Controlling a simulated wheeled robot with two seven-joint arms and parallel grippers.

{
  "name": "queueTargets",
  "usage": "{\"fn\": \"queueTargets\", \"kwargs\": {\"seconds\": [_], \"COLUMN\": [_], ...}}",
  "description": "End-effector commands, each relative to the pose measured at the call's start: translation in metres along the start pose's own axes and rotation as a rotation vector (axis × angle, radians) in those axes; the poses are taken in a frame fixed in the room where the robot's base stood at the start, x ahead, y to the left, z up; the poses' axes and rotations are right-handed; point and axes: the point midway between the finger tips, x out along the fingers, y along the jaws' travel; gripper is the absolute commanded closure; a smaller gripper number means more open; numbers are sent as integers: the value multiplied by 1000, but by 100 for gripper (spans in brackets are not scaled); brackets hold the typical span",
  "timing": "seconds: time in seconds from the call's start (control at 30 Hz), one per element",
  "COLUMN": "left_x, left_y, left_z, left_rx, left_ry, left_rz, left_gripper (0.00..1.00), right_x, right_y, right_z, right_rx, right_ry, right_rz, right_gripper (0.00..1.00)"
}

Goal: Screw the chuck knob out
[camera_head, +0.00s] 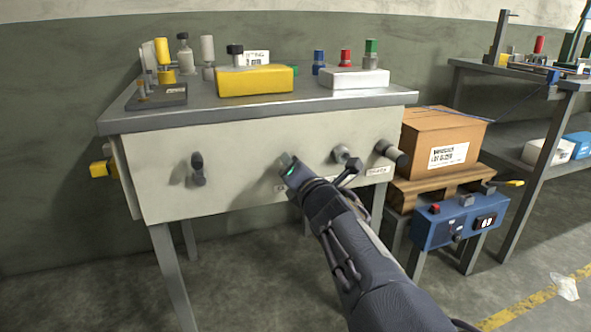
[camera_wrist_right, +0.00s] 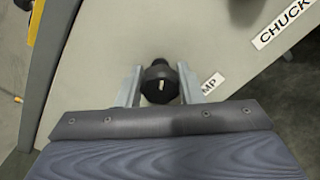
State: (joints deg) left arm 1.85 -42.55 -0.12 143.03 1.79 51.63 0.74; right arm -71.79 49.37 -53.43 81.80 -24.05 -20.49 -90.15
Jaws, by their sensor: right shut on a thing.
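A pale front panel (camera_head: 240,165) under the bench top carries several dark knobs. My right gripper (camera_head: 287,161) is at the panel's middle, its tip at a knob mostly hidden in the head view. In the right wrist view, the gripper's fingers (camera_wrist_right: 160,86) are shut on a black faceted knob (camera_wrist_right: 160,80), one on each side. A partly hidden label ending in "MP" (camera_wrist_right: 212,84) is beside this knob. A label reading "CHUCK" (camera_wrist_right: 285,25) is farther right, near another dark knob (camera_wrist_right: 245,8) cut off by the frame's top. My left gripper is out of view.
More panel knobs are at the left (camera_head: 198,170) and right (camera_head: 390,152). Yellow (camera_head: 255,80) and white (camera_head: 355,78) blocks stand on the bench. A cardboard box (camera_head: 440,140) and a blue control box (camera_head: 460,218) are at right. Floor in front is clear.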

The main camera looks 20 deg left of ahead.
Motion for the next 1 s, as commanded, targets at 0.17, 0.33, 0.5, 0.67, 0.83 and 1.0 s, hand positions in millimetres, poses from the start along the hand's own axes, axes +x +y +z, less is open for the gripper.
{"fn": "queueTargets", "kwargs": {"seconds": [0.17,0.33,0.5,0.67,0.83,1.0], "left_x": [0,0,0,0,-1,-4], "left_y": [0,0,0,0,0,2], "left_z": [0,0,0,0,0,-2], "left_rx": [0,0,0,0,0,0], "left_ry": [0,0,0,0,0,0], "left_rz": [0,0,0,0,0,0], "left_gripper": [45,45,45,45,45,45], "right_x": [0,0,0,0,-3,-27], "right_y": [3,3,2,1,1,3], "right_z": [3,3,2,1,0,1], "right_rx": [-2,-1,-1,0,-1,2], "right_ry": [-5,-5,-3,-2,0,1], "right_rz": [7,7,5,3,2,2], "right_gripper": [89,89,45,45,45,45]}}
